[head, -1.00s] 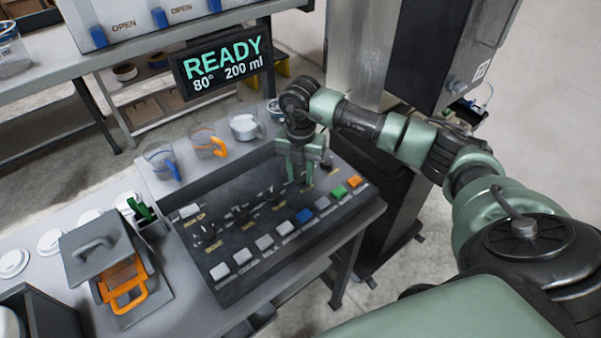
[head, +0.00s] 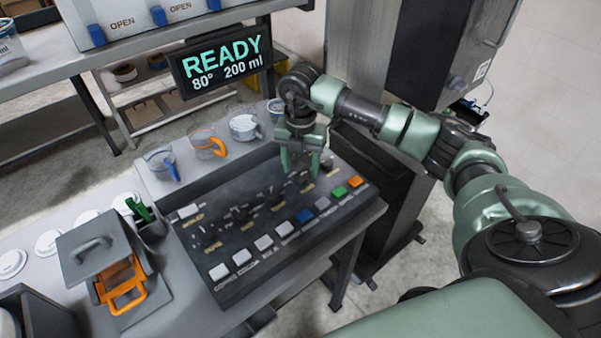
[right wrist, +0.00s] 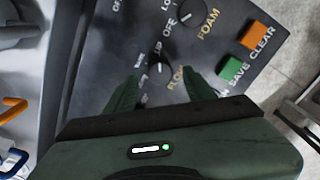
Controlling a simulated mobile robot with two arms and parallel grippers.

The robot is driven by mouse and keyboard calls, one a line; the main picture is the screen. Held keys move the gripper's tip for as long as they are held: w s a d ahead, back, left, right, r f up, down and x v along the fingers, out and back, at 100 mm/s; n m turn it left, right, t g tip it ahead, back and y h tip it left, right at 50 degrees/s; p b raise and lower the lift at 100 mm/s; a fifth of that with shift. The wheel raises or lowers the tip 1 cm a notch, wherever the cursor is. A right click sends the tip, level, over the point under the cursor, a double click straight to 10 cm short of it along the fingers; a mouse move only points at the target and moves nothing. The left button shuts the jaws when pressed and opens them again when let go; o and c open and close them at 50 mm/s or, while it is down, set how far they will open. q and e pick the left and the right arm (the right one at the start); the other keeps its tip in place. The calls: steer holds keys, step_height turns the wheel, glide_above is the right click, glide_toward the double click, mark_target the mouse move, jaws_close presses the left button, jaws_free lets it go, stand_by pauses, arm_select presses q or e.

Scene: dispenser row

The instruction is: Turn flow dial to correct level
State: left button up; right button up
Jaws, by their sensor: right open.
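The flow dial (right wrist: 160,73) is a dark knob on the black panel, with a white pointer mark and the yellow word FLOW beside it. It shows in the right wrist view just beyond my fingertips; its lower part and the exact level are hard to make out. My right gripper (head: 300,168) is open over the right part of the panel (head: 236,272). Its two green fingers are apart and empty, on either side of the dial's label area in the wrist view (right wrist: 163,85). Whether they touch the dial cannot be told. My left gripper is not in view.
The foam dial (right wrist: 190,14) is beyond the flow dial. Coloured buttons line the front, including a green one (head: 339,192) and an orange one (head: 355,181). A display (head: 222,66) reads READY, 80°, 200 ml. Several jugs, one orange-handled (head: 204,143), stand behind.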

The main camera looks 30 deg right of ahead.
mark_target(300, 177)
step_height(300, 177, up, 5)
steer(key=shift+r+b, duration=0.1)
steer(key=shift+b, duration=0.5)
